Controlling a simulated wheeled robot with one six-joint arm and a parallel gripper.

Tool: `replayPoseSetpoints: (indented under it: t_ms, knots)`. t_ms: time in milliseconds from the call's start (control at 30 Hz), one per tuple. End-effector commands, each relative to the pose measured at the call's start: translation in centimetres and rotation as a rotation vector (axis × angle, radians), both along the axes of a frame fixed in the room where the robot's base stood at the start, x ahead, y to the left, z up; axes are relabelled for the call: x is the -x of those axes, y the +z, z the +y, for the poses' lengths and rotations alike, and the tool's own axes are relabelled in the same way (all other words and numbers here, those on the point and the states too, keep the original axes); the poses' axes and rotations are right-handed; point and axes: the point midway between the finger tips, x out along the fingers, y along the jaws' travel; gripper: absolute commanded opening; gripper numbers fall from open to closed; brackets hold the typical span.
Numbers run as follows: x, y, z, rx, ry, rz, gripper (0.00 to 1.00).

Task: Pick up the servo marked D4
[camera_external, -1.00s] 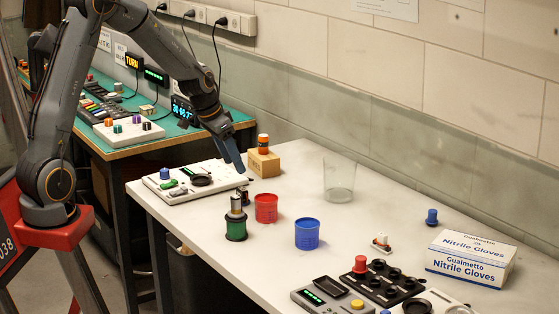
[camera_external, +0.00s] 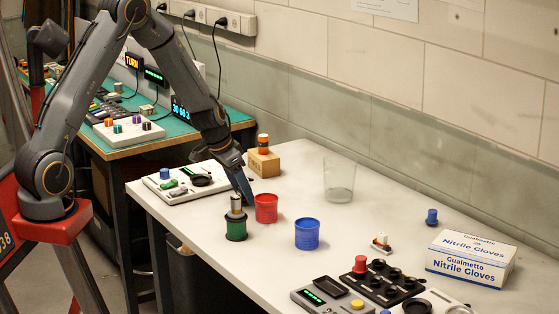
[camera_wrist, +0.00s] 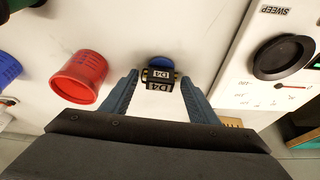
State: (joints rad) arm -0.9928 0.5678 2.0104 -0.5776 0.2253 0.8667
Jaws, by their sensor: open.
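The servo marked D4 (camera_wrist: 158,84) is a small black block with white D4 labels and a round blue part on its far side in the wrist view. It is on the white bench. My gripper (camera_wrist: 158,76) is open, with one blue-grey finger on each side of the servo and a gap showing to each. In the external view my gripper (camera_external: 247,196) points down at the bench between the green spool and the red cup, and it hides the servo.
The red cup (camera_wrist: 80,77) stands close left of my fingers in the wrist view. The green spool (camera_external: 236,228) with a metal cylinder, the blue cup (camera_external: 307,236), the white panel (camera_external: 178,196) and the wooden block (camera_external: 263,163) are nearby.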

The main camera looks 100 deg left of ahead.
Motion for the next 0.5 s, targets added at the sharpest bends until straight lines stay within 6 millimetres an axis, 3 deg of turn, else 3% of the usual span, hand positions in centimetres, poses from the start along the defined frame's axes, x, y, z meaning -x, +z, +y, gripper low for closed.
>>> replayPoseSetpoints:
  t_ms: [300, 500]
  knots:
    - [-0.13, -0.34, 0.10, -0.001, 0.000, 0.000, 0.53]
    - [-0.12, -0.34, 0.09, -0.001, 0.000, 0.000, 0.19]
